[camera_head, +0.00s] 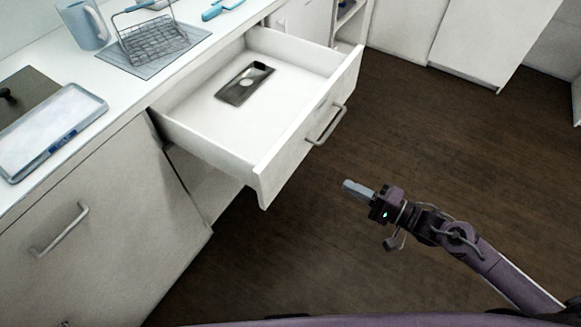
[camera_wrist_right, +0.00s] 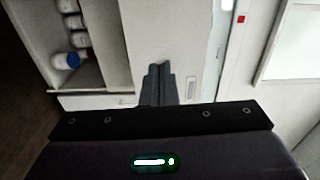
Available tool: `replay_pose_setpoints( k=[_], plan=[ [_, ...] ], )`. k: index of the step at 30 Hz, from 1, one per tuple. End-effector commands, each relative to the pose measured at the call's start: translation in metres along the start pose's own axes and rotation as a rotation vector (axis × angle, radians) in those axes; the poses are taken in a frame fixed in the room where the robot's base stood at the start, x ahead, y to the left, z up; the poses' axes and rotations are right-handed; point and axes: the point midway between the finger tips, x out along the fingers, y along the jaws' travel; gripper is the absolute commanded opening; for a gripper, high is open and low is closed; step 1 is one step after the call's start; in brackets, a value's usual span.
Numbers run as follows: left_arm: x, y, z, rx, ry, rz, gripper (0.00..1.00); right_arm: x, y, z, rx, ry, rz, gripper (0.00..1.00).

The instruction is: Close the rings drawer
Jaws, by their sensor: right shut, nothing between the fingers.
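The white drawer (camera_head: 180,124) stands pulled out from the counter in the head view. Its front carries a grey bar handle (camera_head: 326,125). A dark flat item with a light round spot (camera_head: 244,84) lies inside it. My right gripper (camera_head: 345,184) is shut and empty, over the floor to the right of the drawer front and apart from it. Its closed fingers also show in the right wrist view (camera_wrist_right: 159,70). The drawer cannot be made out in the right wrist view. My left gripper is not in view.
The counter holds a wire basket (camera_head: 152,45), a blue-grey mug (camera_head: 84,24) and a pale tray (camera_head: 48,128). A lower cabinet with a handle (camera_head: 60,229) stands at left. A shelf with bottles (camera_wrist_right: 66,60) shows in the wrist view. The dark floor (camera_head: 440,130) is clear.

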Motion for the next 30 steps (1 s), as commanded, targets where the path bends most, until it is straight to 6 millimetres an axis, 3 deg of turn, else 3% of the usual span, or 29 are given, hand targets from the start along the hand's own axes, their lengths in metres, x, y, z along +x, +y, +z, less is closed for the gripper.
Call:
replay_pose_setpoints(
  k=[8,21,30],
  plan=[
    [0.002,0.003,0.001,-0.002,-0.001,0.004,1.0,0.027,-0.01,0.005,0.032,-0.027,-0.022,0.0],
    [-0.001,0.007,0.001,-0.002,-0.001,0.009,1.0,0.117,-0.011,0.007,0.031,-0.024,-0.02,0.0],
    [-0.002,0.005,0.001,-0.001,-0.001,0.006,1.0,0.141,-0.01,0.007,0.031,-0.023,-0.017,0.0]
  ],
)
